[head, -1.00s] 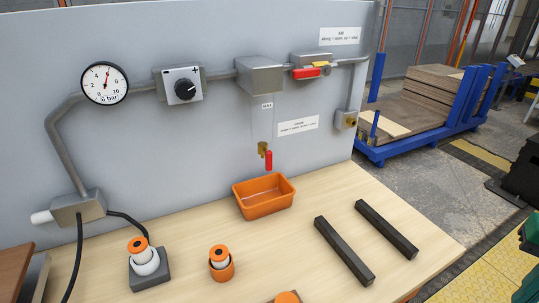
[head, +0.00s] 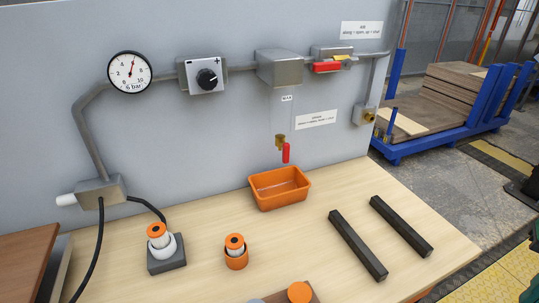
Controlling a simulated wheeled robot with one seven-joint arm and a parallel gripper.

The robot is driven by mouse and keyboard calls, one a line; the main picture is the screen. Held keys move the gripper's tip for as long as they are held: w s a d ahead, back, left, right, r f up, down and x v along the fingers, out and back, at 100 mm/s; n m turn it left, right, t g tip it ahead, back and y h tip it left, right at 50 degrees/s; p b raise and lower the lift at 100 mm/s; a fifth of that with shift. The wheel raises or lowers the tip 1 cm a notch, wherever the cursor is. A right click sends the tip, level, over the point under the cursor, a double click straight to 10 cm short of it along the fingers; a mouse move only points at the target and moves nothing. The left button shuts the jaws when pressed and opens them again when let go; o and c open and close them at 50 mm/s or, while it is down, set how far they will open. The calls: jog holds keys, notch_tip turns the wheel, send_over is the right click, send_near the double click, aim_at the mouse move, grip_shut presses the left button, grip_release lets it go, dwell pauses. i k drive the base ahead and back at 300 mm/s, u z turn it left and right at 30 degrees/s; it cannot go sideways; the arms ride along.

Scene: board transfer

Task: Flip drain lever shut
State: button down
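The drain lever (head: 286,153) is a small red handle on a brass drain valve (head: 280,141), low on the grey panel. The lever hangs straight down. The valve sits under a clear bowl below a grey box on the pipe, above an orange tray (head: 263,200) on the bench. A small label on the panel beside it is too small to read surely. My gripper is not in view.
A red air lever (head: 327,67) lies along the pipe at the upper right. A gauge (head: 130,72) and regulator knob (head: 207,79) are on the left. Two dark bars (head: 357,245) lie on the bench (head: 320,210). Orange-topped pieces (head: 236,255) stand in front.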

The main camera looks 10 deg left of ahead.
aim_at(285, 147)
jog(key=u, duration=1.25)
jog(key=k, duration=1.7)
jog(key=z, duration=0.25)
jog(key=i, duration=1.7)
